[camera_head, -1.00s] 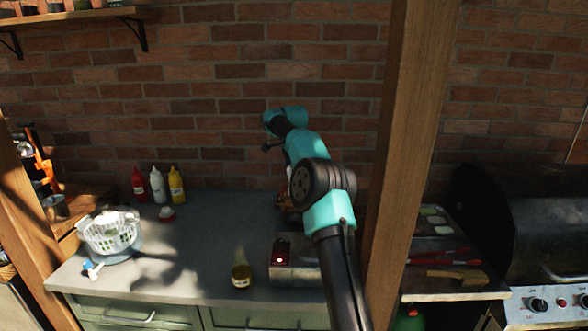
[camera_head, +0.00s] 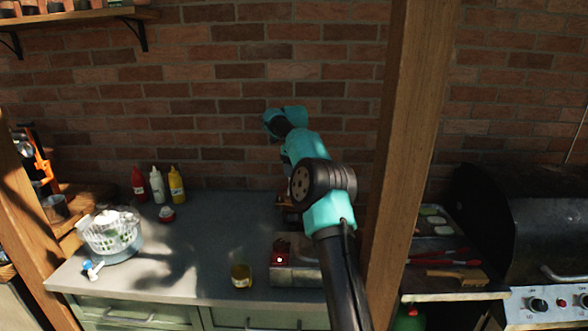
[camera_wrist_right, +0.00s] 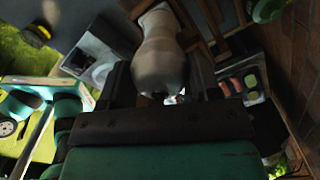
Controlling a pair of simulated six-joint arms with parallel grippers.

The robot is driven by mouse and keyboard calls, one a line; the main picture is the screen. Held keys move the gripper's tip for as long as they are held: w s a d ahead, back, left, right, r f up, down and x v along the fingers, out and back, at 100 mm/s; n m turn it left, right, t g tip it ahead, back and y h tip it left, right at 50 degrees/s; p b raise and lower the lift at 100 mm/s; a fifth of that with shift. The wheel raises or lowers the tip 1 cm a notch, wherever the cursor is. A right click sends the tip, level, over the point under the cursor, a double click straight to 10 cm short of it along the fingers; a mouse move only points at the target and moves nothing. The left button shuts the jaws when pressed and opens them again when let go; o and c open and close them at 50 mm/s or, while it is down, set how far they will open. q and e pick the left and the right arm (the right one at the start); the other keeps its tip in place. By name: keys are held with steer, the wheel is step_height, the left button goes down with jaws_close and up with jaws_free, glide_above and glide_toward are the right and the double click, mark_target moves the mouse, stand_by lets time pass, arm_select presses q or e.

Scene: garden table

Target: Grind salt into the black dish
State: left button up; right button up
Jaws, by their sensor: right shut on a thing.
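My right gripper (camera_wrist_right: 160,82) is shut on a pale, waisted mill (camera_wrist_right: 163,50), which is between its two dark fingers in the right wrist view. In the head view my right arm rises from the bottom and bends over the back of the counter. It hides its own gripper and most of what lies around it there. I cannot make out the black dish in either view. My left gripper is not in view.
A small stove (camera_head: 297,272) and a yellowish jar (camera_head: 241,275) stand at the counter's front. Red (camera_head: 138,184), white (camera_head: 157,185) and yellow bottles (camera_head: 176,184) stand at the back left, near a white basket (camera_head: 108,236). A wooden post (camera_head: 402,150) rises beside my arm.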

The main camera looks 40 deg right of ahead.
steer(key=shift+m, duration=0.7)
steer(key=n, duration=0.7)
steer(key=o, duration=0.9)
